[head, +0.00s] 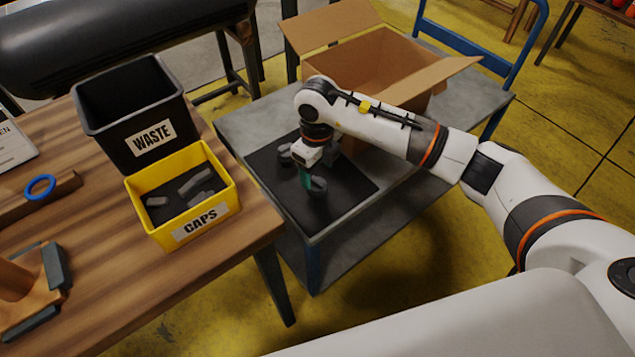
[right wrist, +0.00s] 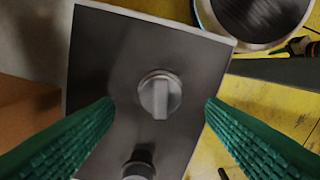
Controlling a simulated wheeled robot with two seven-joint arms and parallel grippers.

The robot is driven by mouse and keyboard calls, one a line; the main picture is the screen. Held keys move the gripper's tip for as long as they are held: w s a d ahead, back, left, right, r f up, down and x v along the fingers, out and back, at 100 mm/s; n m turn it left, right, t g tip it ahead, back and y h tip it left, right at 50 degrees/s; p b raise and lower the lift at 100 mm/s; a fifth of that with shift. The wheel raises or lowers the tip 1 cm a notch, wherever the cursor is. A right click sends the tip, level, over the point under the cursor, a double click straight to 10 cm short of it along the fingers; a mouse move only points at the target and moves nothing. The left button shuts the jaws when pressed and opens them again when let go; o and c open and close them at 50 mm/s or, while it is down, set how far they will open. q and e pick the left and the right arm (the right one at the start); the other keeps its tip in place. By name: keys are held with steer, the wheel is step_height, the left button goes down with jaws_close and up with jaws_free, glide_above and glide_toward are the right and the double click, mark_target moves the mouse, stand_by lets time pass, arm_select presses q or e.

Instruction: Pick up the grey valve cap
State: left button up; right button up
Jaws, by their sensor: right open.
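A grey valve cap (right wrist: 160,95), round with a raised grip bar, sits on the dark mat (right wrist: 105,45) in the right wrist view. It lies between the two green fingers of my right gripper (right wrist: 159,101), apart from both. A second grey cap (right wrist: 138,171) is at the bottom edge of that view. In the head view my right gripper (head: 306,177) points down over the mat (head: 345,188) on the grey cart. Grey caps show beside it, one at its left (head: 285,153) and one at its fingers (head: 318,187). My right gripper is open and empty. My left gripper is out of view.
An open cardboard box (head: 365,65) stands on the cart (head: 235,125) behind my right arm. On the wooden table (head: 120,290) are a black WASTE bin (head: 150,138) and a yellow CAPS bin (head: 200,227) holding several grey pieces. A blue ring (head: 40,187) lies at the left.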

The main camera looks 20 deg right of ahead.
mark_target(317, 181)
step_height(317, 181, down, 4)
steer(key=c, duration=1)
steer(key=shift+r, duration=0.1)
